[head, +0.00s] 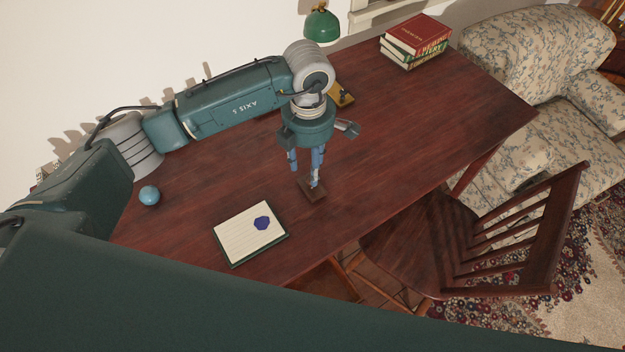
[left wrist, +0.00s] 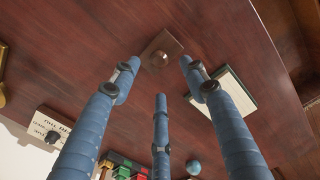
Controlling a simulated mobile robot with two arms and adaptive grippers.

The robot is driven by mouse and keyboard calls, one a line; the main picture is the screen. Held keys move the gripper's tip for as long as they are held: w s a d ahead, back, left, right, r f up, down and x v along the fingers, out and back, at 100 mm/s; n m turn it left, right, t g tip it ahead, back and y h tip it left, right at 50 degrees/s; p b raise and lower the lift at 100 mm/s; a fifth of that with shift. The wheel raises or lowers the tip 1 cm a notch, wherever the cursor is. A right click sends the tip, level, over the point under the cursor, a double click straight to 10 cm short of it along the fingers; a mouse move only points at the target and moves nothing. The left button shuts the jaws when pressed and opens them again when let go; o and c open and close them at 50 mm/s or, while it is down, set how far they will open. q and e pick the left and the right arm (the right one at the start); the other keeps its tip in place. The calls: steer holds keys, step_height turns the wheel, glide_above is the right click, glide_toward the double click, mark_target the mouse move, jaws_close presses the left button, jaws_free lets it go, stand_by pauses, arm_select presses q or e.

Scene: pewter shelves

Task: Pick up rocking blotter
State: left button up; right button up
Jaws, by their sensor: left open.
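The rocking blotter (head: 308,193) looks like a small dark brown wooden block with a knob and lies on the red-brown desk (head: 400,130). In the left wrist view the blotter (left wrist: 160,47) is at the top middle, with its round knob facing the camera. My left gripper (head: 308,172) points down just above the blotter, and its fingers partly cover it in the head view. The gripper (left wrist: 160,75) has three blue fingers, spread open with nothing between them. Fingers and blotter look apart in the wrist view. My right gripper is not in view.
A notepad (head: 240,238) with a dark blue patch (head: 262,223) lies left of the blotter, nearer the front edge. A blue ball (head: 149,195) is further left. Stacked books (head: 415,40) and a green lamp (head: 322,24) stand at the back. A chair (head: 430,240) stands in front.

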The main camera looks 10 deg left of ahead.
mark_target(313, 194)
arm_select(q)
step_height(313, 194, down, 2)
steer(key=shift+d+f+p, duration=0.1)
steer(key=shift+p, duration=0.3)
step_height(313, 194, down, 4)
steer(key=shift+d+r+p, duration=0.15)
steer(key=shift+r+p, duration=0.05)
steer(key=shift+p, duration=0.45)
steer(key=shift+f, duration=0.35)
steer(key=shift+w, duration=0.1)
steer(key=shift+c, duration=0.3)
jaws_close()
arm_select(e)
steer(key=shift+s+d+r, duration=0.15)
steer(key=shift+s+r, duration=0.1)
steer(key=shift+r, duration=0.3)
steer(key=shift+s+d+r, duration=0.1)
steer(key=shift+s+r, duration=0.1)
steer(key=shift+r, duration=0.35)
